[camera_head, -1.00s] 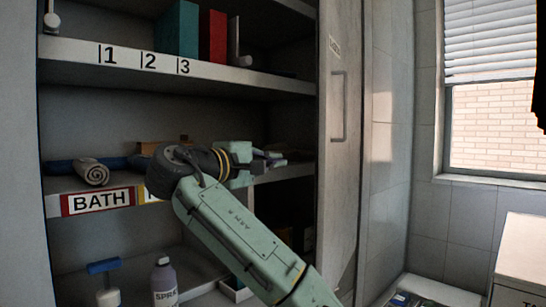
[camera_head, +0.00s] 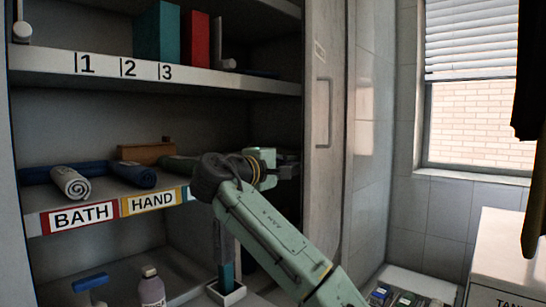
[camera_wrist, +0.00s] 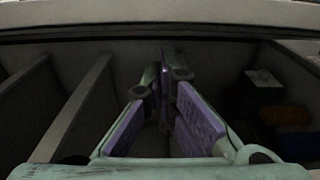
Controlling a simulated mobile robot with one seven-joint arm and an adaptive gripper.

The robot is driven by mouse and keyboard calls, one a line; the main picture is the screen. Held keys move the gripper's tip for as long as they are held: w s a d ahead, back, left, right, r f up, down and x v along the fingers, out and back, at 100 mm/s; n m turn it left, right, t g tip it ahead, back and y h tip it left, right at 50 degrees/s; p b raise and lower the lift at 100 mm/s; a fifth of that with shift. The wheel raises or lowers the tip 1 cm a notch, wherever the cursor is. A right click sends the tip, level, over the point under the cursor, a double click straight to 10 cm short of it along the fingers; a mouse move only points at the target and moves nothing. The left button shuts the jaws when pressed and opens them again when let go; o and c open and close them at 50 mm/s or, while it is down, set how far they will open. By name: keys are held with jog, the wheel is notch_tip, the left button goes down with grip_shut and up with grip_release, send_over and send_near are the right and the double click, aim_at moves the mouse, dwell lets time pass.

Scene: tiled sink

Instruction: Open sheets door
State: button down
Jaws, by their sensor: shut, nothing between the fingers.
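The grey door (camera_head: 343,140) stands at the right side of the shelving, seen at a steep angle. It carries a vertical bar handle (camera_head: 323,112) and a small label near its top, too small to read. My gripper (camera_head: 290,166) is in front of the shelf opening, left of the door's near edge and below the handle's level. It is shut and empty, apart from the handle. Whether it touches the door edge I cannot tell. In the wrist view, its purple-padded fingers (camera_wrist: 166,88) point at a dark space with a pale horizontal edge across the top.
Open shelves hold rolled towels (camera_head: 72,183) above BATH and HAND labels, and teal (camera_head: 156,32) and red (camera_head: 196,40) items above. A spray bottle (camera_head: 151,288) stands low. A white box (camera_head: 505,260) is at lower right, below a window (camera_head: 475,100).

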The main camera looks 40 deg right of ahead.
jog(key=shift+s+d, duration=0.2)
jog(key=shift+s, duration=0.35)
jog(key=shift+s, duration=0.1)
